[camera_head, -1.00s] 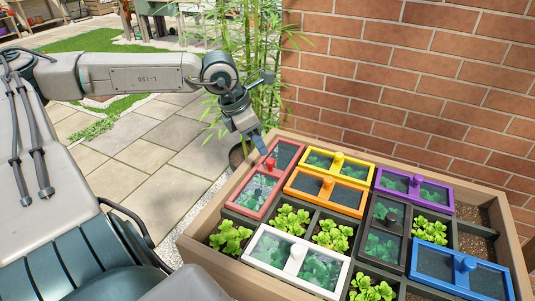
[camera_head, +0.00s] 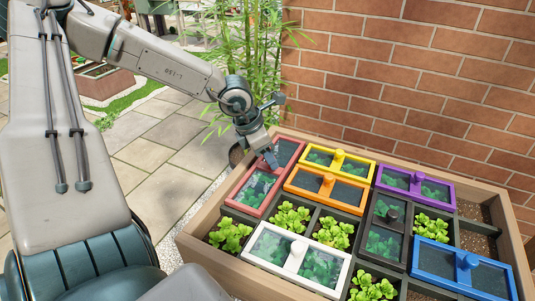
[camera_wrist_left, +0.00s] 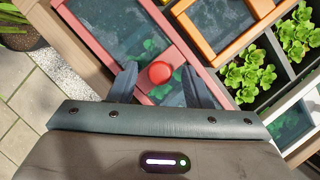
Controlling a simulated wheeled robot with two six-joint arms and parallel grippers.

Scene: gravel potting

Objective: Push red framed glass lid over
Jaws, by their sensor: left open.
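The red framed glass lid (camera_head: 258,186) lies over the back-left cells of the wooden planter, with green leaves showing through its lower pane. My left gripper (camera_head: 269,160) is over the lid's middle and hides its knob in the head view. In the left wrist view, the round red knob (camera_wrist_left: 159,73) sits between the two spread fingers of my left gripper (camera_wrist_left: 158,82). The fingers are open, one on each side of the knob. Whether either finger touches the knob or lid is unclear. My right gripper is not in view.
The yellow lid (camera_head: 340,162), orange lid (camera_head: 325,191), purple lid (camera_head: 414,187), white lid (camera_head: 296,262), black lid (camera_head: 386,228) and blue lid (camera_head: 462,272) lie nearby in the planter. Uncovered cells hold lettuce (camera_head: 232,234). A brick wall (camera_head: 420,90) stands behind.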

